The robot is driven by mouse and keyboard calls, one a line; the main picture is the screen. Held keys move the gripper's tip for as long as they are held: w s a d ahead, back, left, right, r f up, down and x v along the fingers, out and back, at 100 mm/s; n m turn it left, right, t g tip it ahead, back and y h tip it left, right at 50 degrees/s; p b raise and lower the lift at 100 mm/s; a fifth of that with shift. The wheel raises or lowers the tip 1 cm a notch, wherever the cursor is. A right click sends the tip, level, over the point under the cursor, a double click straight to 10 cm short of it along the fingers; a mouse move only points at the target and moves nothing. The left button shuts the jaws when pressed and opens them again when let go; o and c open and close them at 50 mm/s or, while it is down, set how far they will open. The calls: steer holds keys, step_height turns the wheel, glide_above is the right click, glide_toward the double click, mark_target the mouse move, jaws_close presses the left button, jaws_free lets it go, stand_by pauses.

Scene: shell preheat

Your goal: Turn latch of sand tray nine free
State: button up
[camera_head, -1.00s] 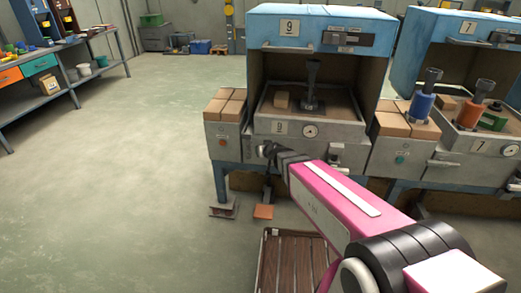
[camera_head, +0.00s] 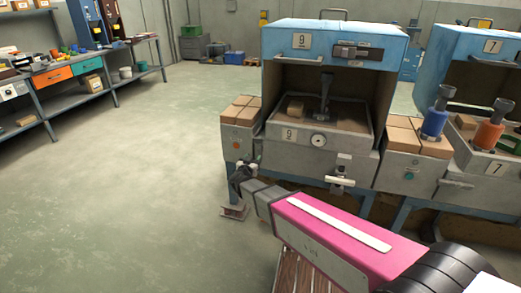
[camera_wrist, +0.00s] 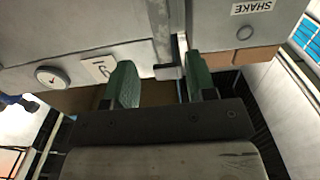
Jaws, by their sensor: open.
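Sand tray nine (camera_head: 289,134) sits in the open blue-hooded station, with a round gauge on its grey front. In the wrist view its 9 label (camera_wrist: 98,69) appears turned over. A small grey latch-like piece (camera_wrist: 168,72) is at the seam beside the tray front, between my finger tips as seen there. I cannot tell whether the fingers touch it. My gripper (camera_head: 245,170) is open, low at the station's left front corner; it also shows in the wrist view, green fingers apart (camera_wrist: 162,78). In the head view the gripper hides this corner.
A white handle (camera_head: 341,181) projects from the station front to the right. Brick-topped side units (camera_head: 240,145) flank the station, and station seven (camera_head: 497,168) stands at right. A slatted pallet (camera_head: 296,272) lies below my arm. The floor at left is free.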

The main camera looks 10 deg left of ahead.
mark_target(260, 149)
steer(key=w, duration=1)
steer(key=shift+w+d, duration=0.1)
steer(key=shift+d, duration=0.3)
jaws_close()
steer(key=shift+d+m, duration=0.15)
steer(key=shift+m, duration=0.95)
steer(key=shift+d+m, duration=0.15)
steer(key=shift+m, duration=0.95)
jaws_free()
